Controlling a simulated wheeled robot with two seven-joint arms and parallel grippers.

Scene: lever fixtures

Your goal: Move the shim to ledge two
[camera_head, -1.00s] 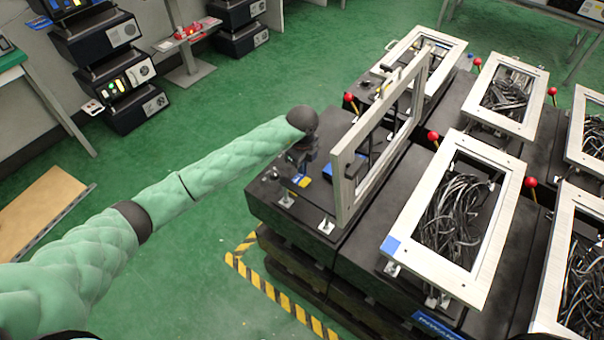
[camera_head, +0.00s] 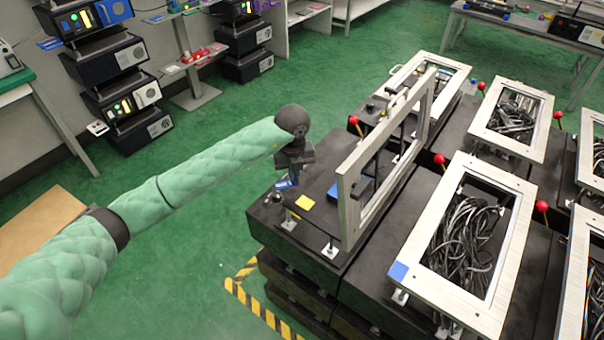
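My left gripper (camera_head: 292,164) hangs at the end of the green-sleeved arm, over the near left corner of a black fixture block (camera_head: 268,221). Its fingers are dark and small, and I cannot tell whether they are open or shut. A flat yellow square (camera_head: 304,202) lies on the block just below and right of it. A small blue-and-white piece (camera_head: 286,184) shows right below the gripper; I cannot tell whether they touch. A blue piece (camera_head: 333,194) sits beside the upright frame, partly hidden by it. No label shows which piece is the shim or which place is ledge two. My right gripper is out of view.
A pale metal frame (camera_head: 349,211) stands upright on the block, right of my gripper. Other frames lie flat over dark cables (camera_head: 463,238), with red-knobbed levers (camera_head: 440,159) between them. Black-and-yellow tape (camera_head: 258,306) marks the floor. Green floor is clear left of the block.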

